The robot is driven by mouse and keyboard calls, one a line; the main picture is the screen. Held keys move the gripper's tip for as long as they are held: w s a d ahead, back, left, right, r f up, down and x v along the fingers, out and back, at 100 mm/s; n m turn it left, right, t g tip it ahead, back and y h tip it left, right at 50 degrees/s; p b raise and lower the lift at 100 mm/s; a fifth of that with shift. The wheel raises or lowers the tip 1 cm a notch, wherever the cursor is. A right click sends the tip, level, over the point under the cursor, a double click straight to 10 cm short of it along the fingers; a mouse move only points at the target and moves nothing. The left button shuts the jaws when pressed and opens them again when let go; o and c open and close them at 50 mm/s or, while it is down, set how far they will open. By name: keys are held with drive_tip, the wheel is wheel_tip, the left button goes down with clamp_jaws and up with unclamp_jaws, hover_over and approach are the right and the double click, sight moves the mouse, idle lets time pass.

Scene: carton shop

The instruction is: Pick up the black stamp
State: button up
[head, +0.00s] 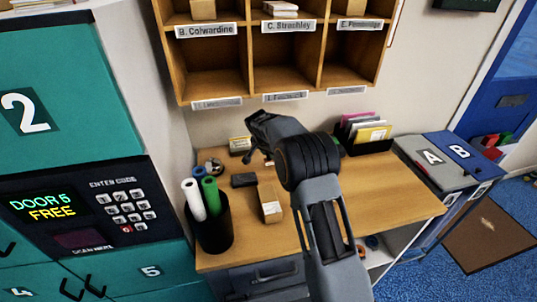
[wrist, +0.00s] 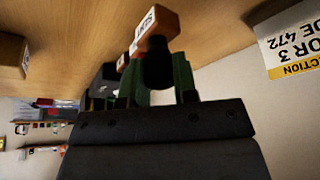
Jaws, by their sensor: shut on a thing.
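In the wrist view a stamp (wrist: 158,22) with an orange-brown block, a white lettered label and a black handle (wrist: 157,66) is between my gripper's fingers (wrist: 160,82). My gripper is shut on the black handle, and the block extends past the fingertips. A second small orange-red block with a white label (wrist: 123,62) shows partly behind the fingers. In the head view my gripper (head: 250,156) is over the back of the wooden desk (head: 340,190), under the pigeonholes. The held stamp cannot be made out there.
A dark pad (head: 244,180), a cardboard box (head: 269,203) and a black bin of rolled tubes (head: 210,230) are on the desk's left. A file holder (head: 362,137) stands at the back right. Pigeonholes (head: 250,50) hang above. The desk's right part is clear.

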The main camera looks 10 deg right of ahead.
drive_tip(key=s+r+b, duration=0.3)
drive_tip(key=s+r, duration=0.3)
drive_tip(key=s, duration=0.6)
drive_tip(key=shift+s+r, duration=0.1)
drive_tip(key=o, duration=0.4)
drive_tip(key=shift+c, duration=1.2)
